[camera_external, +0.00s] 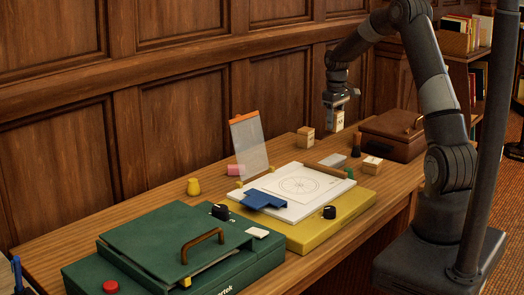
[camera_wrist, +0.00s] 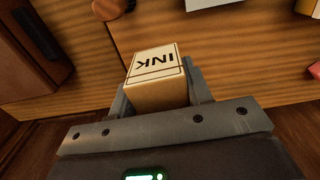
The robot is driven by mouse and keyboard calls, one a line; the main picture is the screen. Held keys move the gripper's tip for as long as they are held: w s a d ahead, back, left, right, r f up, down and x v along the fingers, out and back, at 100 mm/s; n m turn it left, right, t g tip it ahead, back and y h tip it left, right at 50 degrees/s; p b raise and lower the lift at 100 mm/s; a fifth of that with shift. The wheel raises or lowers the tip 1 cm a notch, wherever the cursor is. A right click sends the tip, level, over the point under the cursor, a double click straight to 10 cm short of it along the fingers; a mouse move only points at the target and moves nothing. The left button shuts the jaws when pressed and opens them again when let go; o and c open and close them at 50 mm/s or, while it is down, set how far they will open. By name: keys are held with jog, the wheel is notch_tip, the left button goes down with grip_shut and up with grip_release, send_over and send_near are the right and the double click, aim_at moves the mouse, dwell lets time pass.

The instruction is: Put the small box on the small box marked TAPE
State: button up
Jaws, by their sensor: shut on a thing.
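A small tan box with a white label reading INK (camera_wrist: 157,75) is held between the fingers of my gripper (camera_wrist: 165,95). In the external view my gripper (camera_external: 340,97) is shut on this box (camera_external: 336,120), raised above the back of the desk. One small box (camera_external: 305,137) stands on the desk to its left and partly shows at the wrist view's upper right edge (camera_wrist: 309,9). Another small box with a pale top (camera_external: 372,165) sits in front of the brown case. I cannot read the marking on either, so I cannot tell which is TAPE.
A brown case (camera_external: 393,136) and a dark upright cylinder (camera_external: 357,146) stand to the right. A pale flat piece (camera_external: 332,160) lies near the yellow drafting board (camera_external: 345,207).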

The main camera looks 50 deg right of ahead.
jog(key=w+d+r, duration=0.3)
jog(key=d+r, duration=0.4)
jog(key=r, duration=0.1)
send_over(306, 129)
notch_tip(306, 129, down, 6)
jog(key=shift+f, duration=2.2)
jog(key=shift+f, duration=0.1)
jog(key=o, duration=1)
